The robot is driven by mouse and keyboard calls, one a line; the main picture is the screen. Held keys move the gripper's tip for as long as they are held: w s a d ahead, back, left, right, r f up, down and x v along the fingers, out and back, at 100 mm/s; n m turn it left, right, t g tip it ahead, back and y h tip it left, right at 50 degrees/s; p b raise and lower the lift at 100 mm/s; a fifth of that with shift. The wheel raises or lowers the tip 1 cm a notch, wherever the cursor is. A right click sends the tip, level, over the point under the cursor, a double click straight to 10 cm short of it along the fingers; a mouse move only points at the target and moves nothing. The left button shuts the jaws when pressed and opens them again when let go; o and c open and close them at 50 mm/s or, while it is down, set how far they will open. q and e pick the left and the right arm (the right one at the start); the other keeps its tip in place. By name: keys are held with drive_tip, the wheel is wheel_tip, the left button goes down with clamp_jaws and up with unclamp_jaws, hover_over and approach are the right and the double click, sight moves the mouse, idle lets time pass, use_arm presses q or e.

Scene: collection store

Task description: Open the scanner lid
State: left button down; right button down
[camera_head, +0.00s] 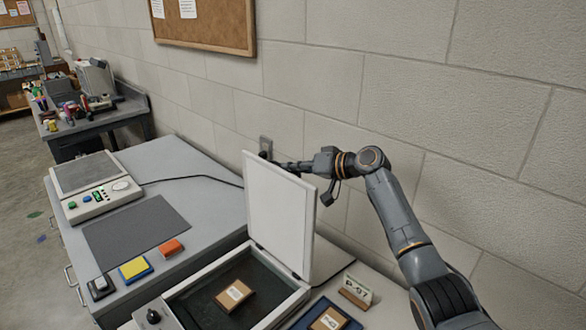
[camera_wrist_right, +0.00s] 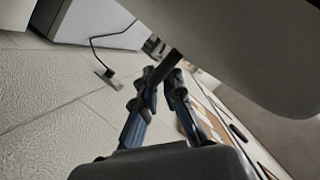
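The scanner (camera_head: 178,310) stands at the bottom centre of the head view. Its white lid (camera_head: 278,210) is up, standing nearly upright on its hinge edge, with the dark glass bed uncovered. A small brown box with a white label (camera_head: 234,296) lies on the glass. My right gripper (camera_head: 282,165) is behind the lid's top edge, near the wall, partly hidden by the lid. In the wrist view its fingers (camera_wrist_right: 168,72) come together at the tips with nothing visible between them. A pale panel, apparently the lid (camera_wrist_right: 245,45), is close beside them. My left gripper is out of view.
A scale (camera_head: 95,190), a dark mat (camera_head: 135,232), and yellow (camera_head: 135,269) and orange (camera_head: 171,247) blocks are on the grey cabinet at left. A blue tray (camera_head: 300,322) and a label card (camera_head: 356,288) are right of the scanner. The wall is close behind my right arm.

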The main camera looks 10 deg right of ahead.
drive_tip(key=c, duration=1.7)
unclamp_jaws()
drive_tip(key=shift+f, duration=0.15)
drive_tip(key=shift+d, duration=0.1)
drive_tip(key=v, duration=1.2)
